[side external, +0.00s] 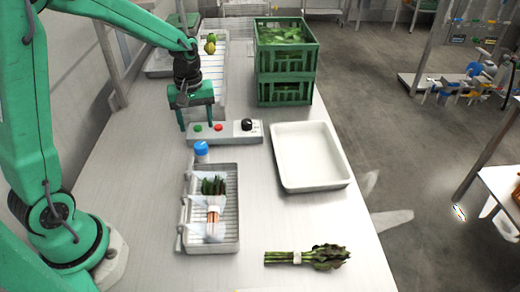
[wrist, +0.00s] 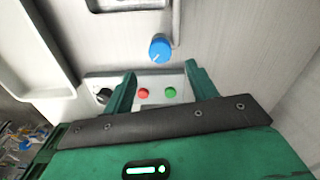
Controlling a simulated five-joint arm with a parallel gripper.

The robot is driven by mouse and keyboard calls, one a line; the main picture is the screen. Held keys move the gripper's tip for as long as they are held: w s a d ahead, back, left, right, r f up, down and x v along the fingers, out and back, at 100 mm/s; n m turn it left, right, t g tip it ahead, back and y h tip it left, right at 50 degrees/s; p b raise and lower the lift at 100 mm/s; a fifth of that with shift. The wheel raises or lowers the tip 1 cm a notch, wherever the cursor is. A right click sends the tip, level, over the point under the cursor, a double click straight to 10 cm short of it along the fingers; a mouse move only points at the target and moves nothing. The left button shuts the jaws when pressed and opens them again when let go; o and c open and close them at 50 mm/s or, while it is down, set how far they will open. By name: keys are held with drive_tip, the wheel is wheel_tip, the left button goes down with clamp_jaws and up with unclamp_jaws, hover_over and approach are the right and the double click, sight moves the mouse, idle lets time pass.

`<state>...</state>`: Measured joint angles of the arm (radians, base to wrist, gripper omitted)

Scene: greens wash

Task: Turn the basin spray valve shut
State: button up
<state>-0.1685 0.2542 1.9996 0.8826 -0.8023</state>
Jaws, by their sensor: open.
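A blue knob (side external: 201,148), which looks like the spray valve, stands on the bench at the near edge of a grey control box (side external: 240,138). In the wrist view the blue knob (wrist: 160,48) has a pale pointer line, and a thin grey pipe runs from beside it. My gripper (side external: 198,122) is open and empty above the control box, just behind the knob. In the wrist view my gripper (wrist: 160,76) has its fingers apart, with the red button (wrist: 143,93) and green button (wrist: 169,93) showing between them. The knob is beyond the fingertips.
A black dial (side external: 247,125) is on the box's right end. A ribbed tray (side external: 230,240) holding bundled greens is in front. A white basin (side external: 335,180) is right, a green crate (side external: 285,62) behind. Another bundle of greens (side external: 305,257) lies near the front edge.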

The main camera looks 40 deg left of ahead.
sight(200, 145)
drive_tip(key=shift+w+f, duration=0.1)
drive_tip(key=shift+f, duration=0.2)
drive_tip(key=shift+f, duration=3.75)
drive_tip(key=shift+c, duration=0.4)
drive_tip(key=c, duration=0.9)
